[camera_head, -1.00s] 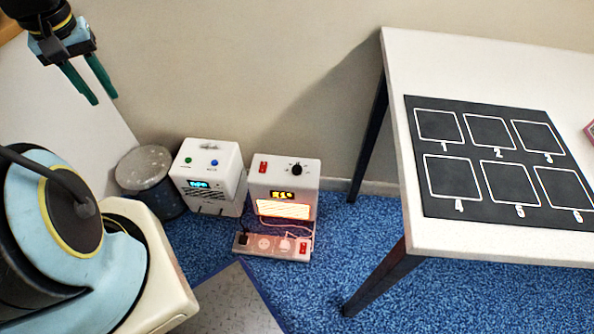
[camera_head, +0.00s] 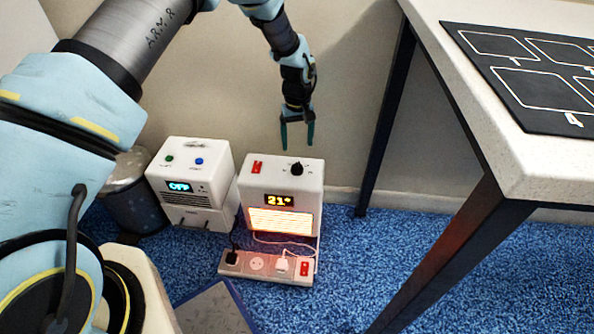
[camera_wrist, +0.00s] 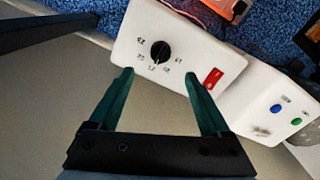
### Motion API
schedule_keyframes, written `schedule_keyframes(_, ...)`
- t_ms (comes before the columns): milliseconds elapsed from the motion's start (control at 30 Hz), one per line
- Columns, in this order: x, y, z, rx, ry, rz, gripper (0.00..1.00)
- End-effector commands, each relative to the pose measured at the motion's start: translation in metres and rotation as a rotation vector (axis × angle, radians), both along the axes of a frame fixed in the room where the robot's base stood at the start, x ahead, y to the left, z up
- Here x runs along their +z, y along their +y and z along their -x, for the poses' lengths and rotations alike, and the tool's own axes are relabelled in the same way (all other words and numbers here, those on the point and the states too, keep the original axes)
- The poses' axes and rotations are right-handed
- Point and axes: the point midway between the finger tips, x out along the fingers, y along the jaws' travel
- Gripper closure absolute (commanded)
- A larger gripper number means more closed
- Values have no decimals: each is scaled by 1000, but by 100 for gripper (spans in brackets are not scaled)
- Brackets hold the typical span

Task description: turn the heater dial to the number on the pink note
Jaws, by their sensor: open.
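The heater (camera_head: 280,187) is a white box on the floor with a lit orange grille and a display that reads 21°. Its black dial (camera_head: 296,169) is on the top face beside a red switch (camera_head: 257,167). In the wrist view the dial (camera_wrist: 160,51) sits among small printed numbers, hard to read. My gripper (camera_head: 297,147) is open and empty, pointing down just above the dial. In the wrist view its green fingertips (camera_wrist: 157,72) lie short of the dial, one toward each side. No pink note can be made out in the current views.
A white unit (camera_head: 192,183) with a display reading OFF stands left of the heater. A power strip (camera_head: 267,266) with plugs lies in front. A table (camera_head: 470,100) with a black numbered mat (camera_head: 530,75) stands right. A dark bin (camera_head: 130,195) is at left.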

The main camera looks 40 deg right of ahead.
Motion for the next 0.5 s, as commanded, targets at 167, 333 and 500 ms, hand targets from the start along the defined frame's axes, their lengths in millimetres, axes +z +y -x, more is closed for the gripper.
schedule_keyframes(167, -29, 2, 1, 0, 3, -2, 19)
schedule_keyframes(333, -61, 2, 0, 0, 2, -2, 19)
schedule_keyframes(500, -86, 2, 0, 0, 2, -2, 19)
